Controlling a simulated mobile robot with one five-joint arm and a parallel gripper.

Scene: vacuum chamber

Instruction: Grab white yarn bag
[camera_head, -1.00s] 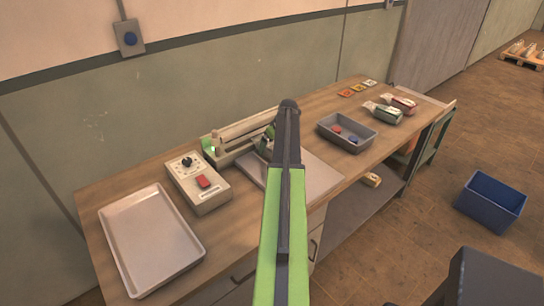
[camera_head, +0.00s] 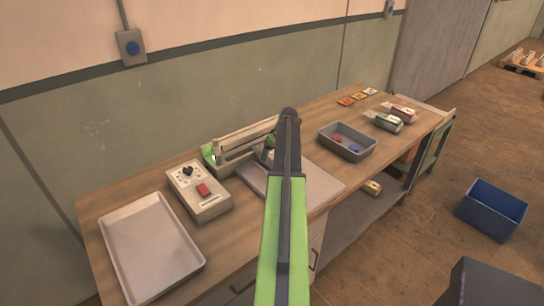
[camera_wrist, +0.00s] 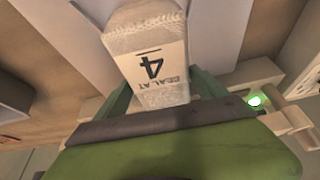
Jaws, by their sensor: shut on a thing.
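The white yarn bag (camera_wrist: 148,45) is pale, with a printed label reading "SEAL AT 4". It is between the green fingers of my gripper (camera_wrist: 163,88) in the wrist view, and the gripper is shut on it. In the head view my own dark and green arm covers most of the gripper and the bag; only a small green part shows beside the arm, above the bench's grey plate.
A sealer with a long bar (camera_head: 240,139) and green light stands behind the grey plate (camera_head: 318,186). A control box (camera_head: 199,191) and empty tray (camera_head: 150,245) are left. A grey bin (camera_head: 347,142) and other bags (camera_head: 384,121) are right. A blue crate (camera_head: 492,209) stands on the floor.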

